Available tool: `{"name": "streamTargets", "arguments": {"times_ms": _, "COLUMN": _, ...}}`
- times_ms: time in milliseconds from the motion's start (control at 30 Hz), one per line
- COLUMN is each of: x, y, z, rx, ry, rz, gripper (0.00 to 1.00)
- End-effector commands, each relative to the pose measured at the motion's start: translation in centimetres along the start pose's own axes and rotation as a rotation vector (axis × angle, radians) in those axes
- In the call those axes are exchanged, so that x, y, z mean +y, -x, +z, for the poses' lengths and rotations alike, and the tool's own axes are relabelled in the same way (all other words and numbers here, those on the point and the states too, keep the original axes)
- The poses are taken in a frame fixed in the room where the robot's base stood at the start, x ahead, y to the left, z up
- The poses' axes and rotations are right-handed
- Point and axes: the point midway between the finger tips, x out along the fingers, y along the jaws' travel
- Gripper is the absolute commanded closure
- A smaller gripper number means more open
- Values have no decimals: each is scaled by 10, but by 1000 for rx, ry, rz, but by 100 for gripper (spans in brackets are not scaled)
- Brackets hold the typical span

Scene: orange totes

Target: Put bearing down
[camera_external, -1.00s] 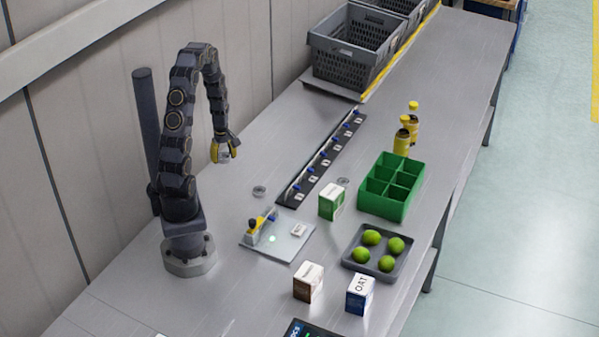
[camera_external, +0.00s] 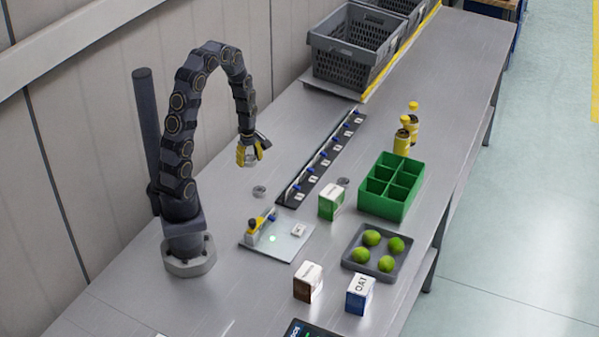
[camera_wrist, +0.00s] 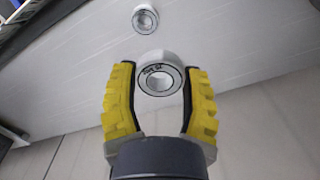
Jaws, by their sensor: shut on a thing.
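My gripper (camera_external: 248,160) hangs above the grey table, just behind the black strip, with its yellow fingers pointing down. In the wrist view my gripper (camera_wrist: 160,90) is shut on a bearing (camera_wrist: 160,76), a pale metal ring with a dark hole and small dark writing on its face. A second bearing (camera_wrist: 145,19) lies on the table beyond the fingers. In the external view one ring-shaped bearing (camera_external: 259,191) lies on the table below my gripper, and another (camera_external: 343,182) lies right of the black strip. The held bearing is hard to make out there.
A black strip (camera_external: 291,199) with several blue-topped fixtures runs beside my gripper. A plate with a yellow clamp (camera_external: 290,247), a green-and-white box (camera_external: 332,201), a green divided bin (camera_external: 401,210) and a tray of green fruits (camera_external: 349,263) stand nearer. The table's left front is clear.

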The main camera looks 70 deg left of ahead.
Motion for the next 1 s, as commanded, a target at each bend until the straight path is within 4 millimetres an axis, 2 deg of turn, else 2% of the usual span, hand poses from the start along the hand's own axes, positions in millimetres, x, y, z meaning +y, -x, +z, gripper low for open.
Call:
{"name": "streamTargets", "arguments": {"times_ms": 133, "x": 20, "y": -8, "z": -3, "rx": -1, "ry": 5, "rz": 2, "gripper": 84}}
{"name": "streamTargets", "arguments": {"times_ms": 500, "x": 85, "y": -41, "z": -35, "rx": -2, "ry": 5, "rz": -1, "gripper": 84}}
{"name": "streamTargets", "arguments": {"times_ms": 733, "x": 111, "y": -78, "z": -47, "rx": -3, "ry": 5, "rz": -4, "gripper": 84}}
{"name": "streamTargets", "arguments": {"times_ms": 833, "x": 120, "y": -87, "z": -51, "rx": -1, "ry": 5, "rz": 1, "gripper": 84}}
{"name": "streamTargets", "arguments": {"times_ms": 1000, "x": 125, "y": -96, "z": -54, "rx": -2, "ry": 4, "rz": -1, "gripper": 84}}
